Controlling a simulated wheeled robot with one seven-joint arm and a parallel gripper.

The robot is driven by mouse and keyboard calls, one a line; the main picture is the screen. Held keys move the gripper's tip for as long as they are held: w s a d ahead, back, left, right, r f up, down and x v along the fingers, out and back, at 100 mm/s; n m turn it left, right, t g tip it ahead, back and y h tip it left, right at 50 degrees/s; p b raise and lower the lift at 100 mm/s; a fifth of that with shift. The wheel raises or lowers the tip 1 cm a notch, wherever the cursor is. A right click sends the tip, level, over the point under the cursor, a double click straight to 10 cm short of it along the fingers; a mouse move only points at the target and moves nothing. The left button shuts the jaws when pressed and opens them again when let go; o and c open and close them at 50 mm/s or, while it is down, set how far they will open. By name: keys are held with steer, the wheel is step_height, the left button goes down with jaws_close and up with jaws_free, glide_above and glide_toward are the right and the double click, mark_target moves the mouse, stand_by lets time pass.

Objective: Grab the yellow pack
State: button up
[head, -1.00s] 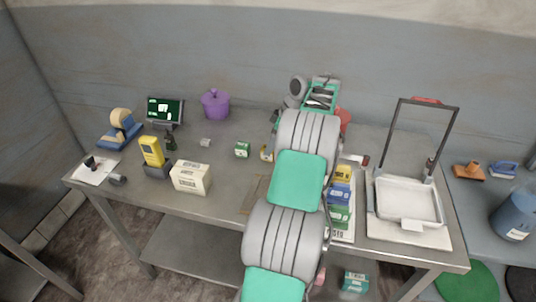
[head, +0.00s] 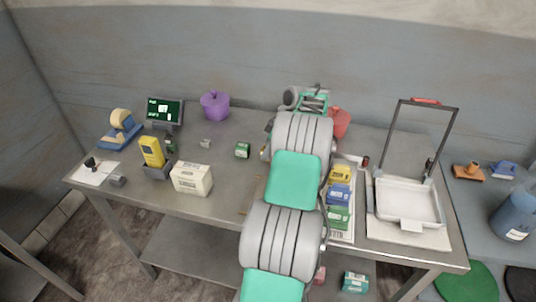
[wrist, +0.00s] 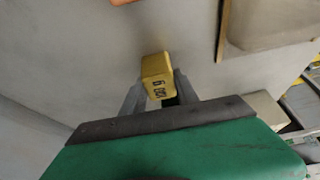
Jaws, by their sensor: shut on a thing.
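A yellow pack (wrist: 157,70) with dark print on its front shows in the wrist view. It sits between the two grey fingers of my gripper (wrist: 160,88), which is shut on it. The fingers press its sides, and its lower part is partly hidden by the gripper. In the head view my arm covers the gripper and the held pack. Another yellow pack (head: 340,172) lies at the far end of a white tray (head: 346,233), above blue and green packs.
A purple pot (head: 215,105), a cream box (head: 191,179) and a small green box (head: 242,150) stand left of my arm. A red container (head: 340,122) is close behind it. A framed scale (head: 410,200) stands to the right. The left-middle tabletop is mostly clear.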

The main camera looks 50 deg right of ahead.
jaws_close()
steer(key=shift+r, duration=0.15)
